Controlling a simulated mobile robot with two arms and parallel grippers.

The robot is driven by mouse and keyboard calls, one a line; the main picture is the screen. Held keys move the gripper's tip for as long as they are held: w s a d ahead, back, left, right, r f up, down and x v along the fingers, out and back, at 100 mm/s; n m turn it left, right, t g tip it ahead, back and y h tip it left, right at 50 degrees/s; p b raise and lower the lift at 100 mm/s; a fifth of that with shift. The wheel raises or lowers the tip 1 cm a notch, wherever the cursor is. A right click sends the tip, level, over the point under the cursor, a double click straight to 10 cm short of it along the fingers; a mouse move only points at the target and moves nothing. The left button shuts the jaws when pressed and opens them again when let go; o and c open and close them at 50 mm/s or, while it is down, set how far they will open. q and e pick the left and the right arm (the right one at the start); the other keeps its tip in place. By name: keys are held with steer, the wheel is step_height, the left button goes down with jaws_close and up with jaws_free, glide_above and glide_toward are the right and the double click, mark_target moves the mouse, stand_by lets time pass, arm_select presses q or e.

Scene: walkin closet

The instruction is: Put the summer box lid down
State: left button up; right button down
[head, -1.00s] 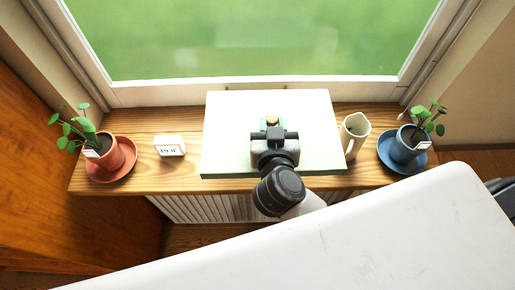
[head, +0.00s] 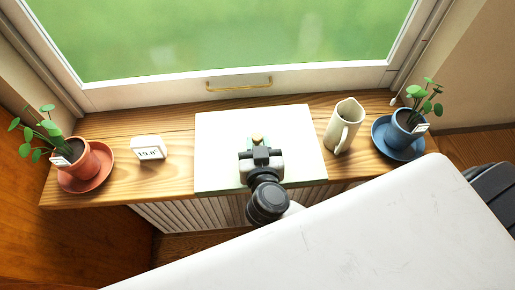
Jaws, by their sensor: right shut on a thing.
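The summer box lid (head: 220,135) is a flat, pale white-green panel with a small brass-coloured knob (head: 257,137). In the head view it is at the middle of the wooden windowsill, with its front edge reaching the sill's front edge. My right gripper (head: 258,148) is over the middle of the lid, shut on it at the knob. The lid looks level and low over the sill; I cannot tell whether it touches the wood. No box shows. My left gripper is not in view.
On the wooden sill (head: 176,126), a small white digital display (head: 149,148) and a terracotta plant pot (head: 82,163) stand left of the lid. A cream jug (head: 343,127) stands close on its right, then a blue plant pot (head: 401,133). The window handle (head: 238,84) is behind.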

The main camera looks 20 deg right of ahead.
steer(key=shift+f, duration=0.95)
steer(key=c, duration=0.9)
jaws_free()
steer(key=shift+o, duration=0.2)
